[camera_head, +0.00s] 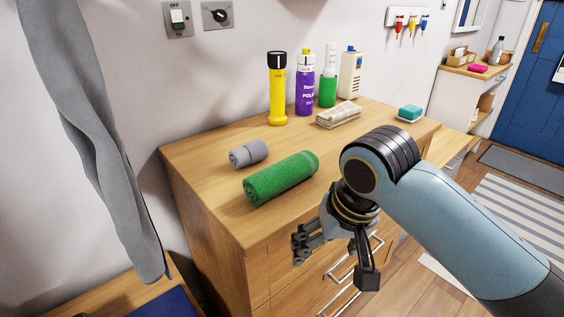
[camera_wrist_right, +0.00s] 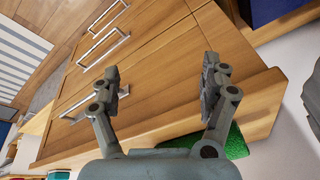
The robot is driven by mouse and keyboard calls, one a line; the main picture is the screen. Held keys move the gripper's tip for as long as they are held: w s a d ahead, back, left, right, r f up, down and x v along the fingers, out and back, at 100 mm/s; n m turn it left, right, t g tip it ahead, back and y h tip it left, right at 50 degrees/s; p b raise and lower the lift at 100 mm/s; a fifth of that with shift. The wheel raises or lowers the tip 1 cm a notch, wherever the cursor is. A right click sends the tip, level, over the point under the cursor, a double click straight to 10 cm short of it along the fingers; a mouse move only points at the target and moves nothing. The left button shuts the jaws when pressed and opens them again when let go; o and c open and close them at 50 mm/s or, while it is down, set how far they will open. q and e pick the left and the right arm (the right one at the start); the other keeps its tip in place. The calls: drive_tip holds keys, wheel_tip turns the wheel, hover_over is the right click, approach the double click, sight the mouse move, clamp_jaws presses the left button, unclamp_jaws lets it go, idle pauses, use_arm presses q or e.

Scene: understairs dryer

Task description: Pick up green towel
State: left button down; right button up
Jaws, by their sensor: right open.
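The green towel (camera_head: 281,178) is rolled up and lies on the wooden dresser top (camera_head: 225,200), near its front edge. My right gripper (camera_head: 333,262) is open and empty, in front of the dresser's drawers and below the top, to the lower right of the towel. In the right wrist view the open right gripper (camera_wrist_right: 160,88) faces the drawer fronts. Part of the green towel (camera_wrist_right: 236,144) shows there behind the right-hand finger, which hides some of it. My left gripper is not in view.
A small grey rolled towel (camera_head: 248,154) lies just behind the green one. A yellow torch (camera_head: 277,90), a purple spray can (camera_head: 305,85), a folded beige cloth (camera_head: 339,115) and a teal sponge (camera_head: 410,112) stand farther back. Drawer handles (camera_head: 352,262) stick out near my right gripper.

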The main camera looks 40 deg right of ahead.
wheel_tip(320, 180, up, 8)
drive_tip(key=w+f+m, duration=0.1)
drive_tip(key=w+m, duration=0.1)
drive_tip(key=m, duration=0.8)
approach(285, 167)
drive_tip(key=f, duration=0.1)
drive_tip(key=shift+m+y, duration=0.3)
drive_tip(key=shift+m, duration=0.3)
drive_tip(key=b+x, duration=0.1)
drive_tip(key=x, duration=0.2)
drive_tip(key=b+x, duration=0.1)
drive_tip(key=x, duration=0.2)
drive_tip(key=b+x, duration=0.1)
drive_tip(key=x, duration=0.3)
drive_tip(key=shift+w+d, duration=0.15)
drive_tip(key=shift+d, duration=0.1)
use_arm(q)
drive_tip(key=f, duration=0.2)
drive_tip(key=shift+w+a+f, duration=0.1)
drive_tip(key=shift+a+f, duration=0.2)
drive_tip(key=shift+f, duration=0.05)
use_arm(e)
drive_tip(key=c, duration=1.3)
drive_tip(key=shift+r, duration=0.1)
